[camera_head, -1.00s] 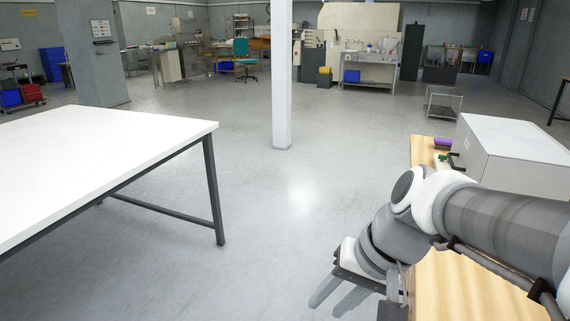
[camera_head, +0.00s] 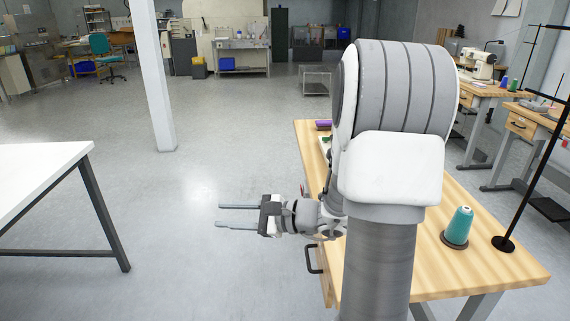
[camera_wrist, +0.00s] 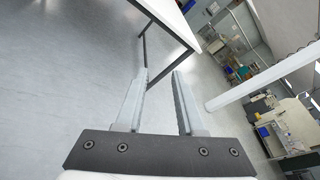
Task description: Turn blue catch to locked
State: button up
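No blue catch can be made out in either view. The grey box seen earlier on the wooden table (camera_head: 485,270) is hidden behind my arm, apart from perhaps small bits at its far left. My gripper (camera_head: 219,215) is left of the table, over open floor, with its fingers pointing left. The fingers are apart with nothing between them. They also show apart and empty in the wrist view (camera_wrist: 160,72), against the floor and a white table.
A purple item (camera_head: 323,125) lies at the wooden table's far left corner. A teal thread cone (camera_head: 459,224) and a black thread stand (camera_head: 504,243) are on its right. The floor between is clear.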

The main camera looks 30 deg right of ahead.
jog(key=d+f+m+t+h+p, duration=0.1)
jog(key=d+m+h, duration=0.3)
jog(key=d, duration=0.5)
jog(key=s+d+f+m+t+h, duration=0.1)
jog(key=d+f+m+t+h, duration=0.2)
jog(key=d+m+h, duration=0.2)
jog(key=d+f+m+t+h+p, duration=0.1)
jog(key=d+m+h, duration=0.4)
jog(key=d, duration=0.8)
jog(key=shift+s+d+f+m+t+p, duration=0.1)
jog(key=shift+d+f+m+t+p, duration=0.15)
jog(key=shift+m, duration=0.5)
jog(key=shift+s+d+f+m+t+p, duration=0.15)
jog(key=shift+f+m+t, duration=0.2)
jog(key=shift+m, duration=0.4)
jog(key=s+d+f+m+h, duration=0.1)
jog(key=d, duration=0.1)
jog(key=s+d+f+m+g+h, duration=0.1)
jog(key=d+m+h, duration=0.1)
jog(key=s+d+f+m+g+h, duration=0.1)
jog(key=s+d+h, duration=0.1)
jog(key=shift+s+d+f, duration=0.1)
jog(key=shift+d+f, duration=0.1)
jog(key=shift+d, duration=0.15)
jog(key=shift+d+f+m, duration=0.15)
jog(key=shift+d+m, duration=0.15)
jog(key=b+x, duration=0.3)
jog(key=x, duration=1.4)
jog(key=shift+d, duration=0.1)
grip_shut()
